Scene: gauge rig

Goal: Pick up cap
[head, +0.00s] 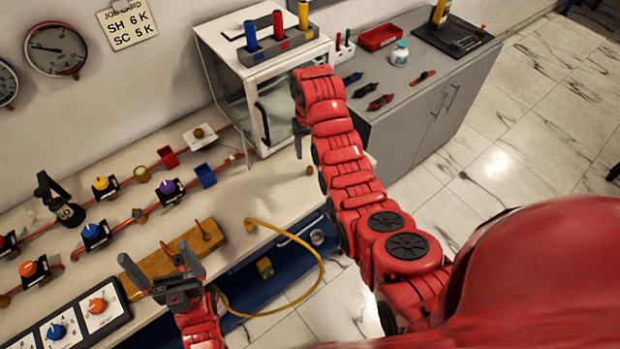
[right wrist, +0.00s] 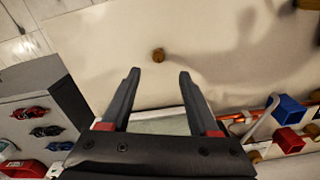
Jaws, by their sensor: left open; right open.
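A small brown round piece, which looks like the cap (head: 310,170), lies on the beige bench top near its right end. In the right wrist view the cap (right wrist: 158,55) shows just beyond and between the two fingertips, with bare bench around it. My right gripper (right wrist: 158,74) is open and empty, apart from the cap. In the head view my right gripper (head: 299,140) is partly hidden by my red arm, above the bench in front of the white cabinet. My left gripper (head: 157,256) is open and empty over the wooden board (head: 150,272).
A white cabinet (head: 213,50) stands behind the cap. A red cup (head: 167,157) and a blue cup (head: 205,176) stand left of it. A yellow hose (head: 320,262) loops over the bench's front edge. A grey side counter (head: 392,92) is at right.

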